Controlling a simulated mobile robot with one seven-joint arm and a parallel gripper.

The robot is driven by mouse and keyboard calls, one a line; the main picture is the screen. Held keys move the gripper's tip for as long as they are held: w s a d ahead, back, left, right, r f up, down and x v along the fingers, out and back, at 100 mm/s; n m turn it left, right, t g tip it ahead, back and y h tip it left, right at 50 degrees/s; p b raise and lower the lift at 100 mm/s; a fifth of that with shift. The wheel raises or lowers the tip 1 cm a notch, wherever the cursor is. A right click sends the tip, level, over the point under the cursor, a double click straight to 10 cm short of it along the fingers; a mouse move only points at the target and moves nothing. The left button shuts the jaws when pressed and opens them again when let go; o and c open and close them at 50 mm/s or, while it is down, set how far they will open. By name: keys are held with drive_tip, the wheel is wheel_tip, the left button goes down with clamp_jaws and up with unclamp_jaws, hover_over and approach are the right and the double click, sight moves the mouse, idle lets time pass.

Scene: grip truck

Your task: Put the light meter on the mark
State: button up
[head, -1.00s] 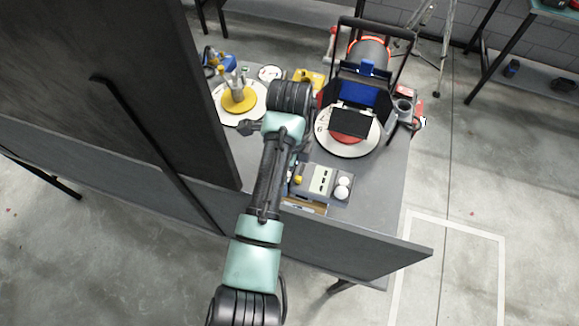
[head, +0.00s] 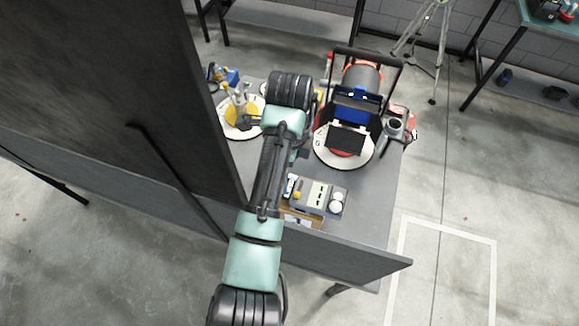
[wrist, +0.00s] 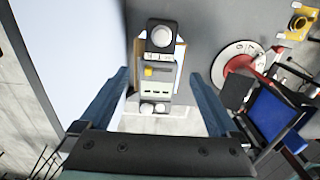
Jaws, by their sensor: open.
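What looks like the light meter (wrist: 161,37), a dark body with a round white dome, lies at the top of a group of small items in the wrist view. In the head view my arm largely hides it. My gripper (wrist: 160,76) is open and empty. Its two blue fingers are spread left and right of the items, below the dome in the picture. I cannot tell their height above the table. I cannot make out a distinct mark; a pale sheet with orange edges (wrist: 180,58) shows beneath the items.
A grey panel with slots (wrist: 156,88) and two white balls (head: 337,202) adjoin the meter. A white disc (head: 362,160) bears a black-and-blue lamp (head: 350,115). Another disc (head: 232,131) holds a yellow-based item. A tall dark panel (head: 170,80) stands left.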

drive_tip(key=shift+r, duration=1.3)
drive_tip(key=w+d+r+n+t+h, duration=0.1)
drive_tip(key=w+d+r+n+t, duration=0.2)
drive_tip(key=w+r+t, duration=0.35)
drive_tip(key=w+d+r+n+t+h, duration=0.1)
drive_tip(key=w+r+n+t, duration=0.25)
drive_tip(key=r, duration=0.95)
drive_tip(key=w+d+r+n+t, duration=0.15)
drive_tip(key=r+n+t, duration=0.3)
drive_tip(key=r, duration=0.75)
drive_tip(key=s+a+r+n+t, duration=0.2)
drive_tip(key=s+r, duration=0.4)
drive_tip(key=r, duration=0.3)
drive_tip(key=s+a+r+n+t+y, duration=0.1)
drive_tip(key=s+r+n+t, duration=0.4)
drive_tip(key=r, duration=0.4)
drive_tip(key=s+a+r+n+t+y, duration=0.1)
drive_tip(key=s+a+r+n+t, duration=0.1)
drive_tip(key=s+r+t, duration=0.4)
wheel_tip(320, 180, up, 4)
drive_tip(key=shift+s+a+f+n, duration=0.1)
drive_tip(key=shift+s+a+n, duration=0.2)
drive_tip(key=shift+s+n, duration=0.65)
